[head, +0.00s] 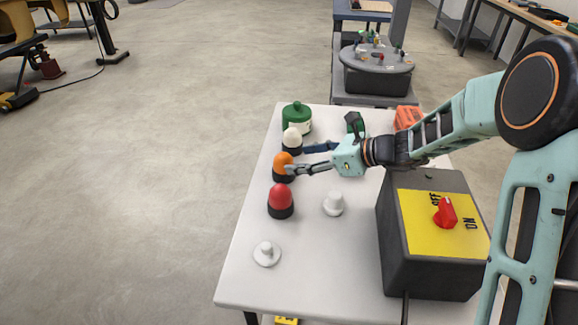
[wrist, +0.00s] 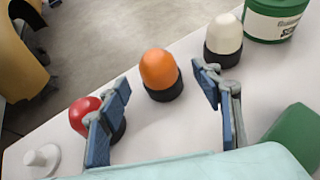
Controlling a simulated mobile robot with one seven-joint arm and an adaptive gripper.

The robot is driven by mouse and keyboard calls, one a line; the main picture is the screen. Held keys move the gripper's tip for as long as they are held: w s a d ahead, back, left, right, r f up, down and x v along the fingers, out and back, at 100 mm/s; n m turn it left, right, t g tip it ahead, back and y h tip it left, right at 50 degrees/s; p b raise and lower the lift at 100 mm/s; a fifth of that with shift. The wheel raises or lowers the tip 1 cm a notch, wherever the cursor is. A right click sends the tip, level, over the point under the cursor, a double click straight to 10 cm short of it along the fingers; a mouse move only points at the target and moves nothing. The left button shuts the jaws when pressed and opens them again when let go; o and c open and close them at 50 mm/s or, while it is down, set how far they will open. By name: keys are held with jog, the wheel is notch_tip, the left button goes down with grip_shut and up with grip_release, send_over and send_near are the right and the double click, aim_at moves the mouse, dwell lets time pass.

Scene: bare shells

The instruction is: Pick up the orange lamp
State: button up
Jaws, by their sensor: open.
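The orange lamp (head: 284,161) has a rounded orange dome on a black base and stands upright on the white table (head: 240,281), between a white lamp and a red lamp. It also shows in the wrist view (wrist: 158,69), ahead of and between my fingers. My gripper (head: 296,160) reaches in from the right, close to the lamp in the head view. In the wrist view my gripper (wrist: 163,95) is open and empty, its two blue-padded fingers spread apart. The left finger partly covers the red lamp (wrist: 84,116).
The white lamp (head: 291,140) stands just behind the orange one, the red lamp (head: 281,200) just in front. A green container (head: 297,117) stands at the back. Small white pieces (head: 333,203) and a switch box (head: 420,275) are nearer. The table's left edge is close to the lamps.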

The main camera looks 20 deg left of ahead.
aim_at(290, 159)
jog(key=x, duration=0.6)
jog(key=shift+s+a+r+b, duration=0.1)
jog(key=shift+s+a+b, duration=0.05)
jog(key=shift+a+b, duration=0.15)
jog(key=shift+c, duration=0.2)
jog(key=c, duration=1.3)
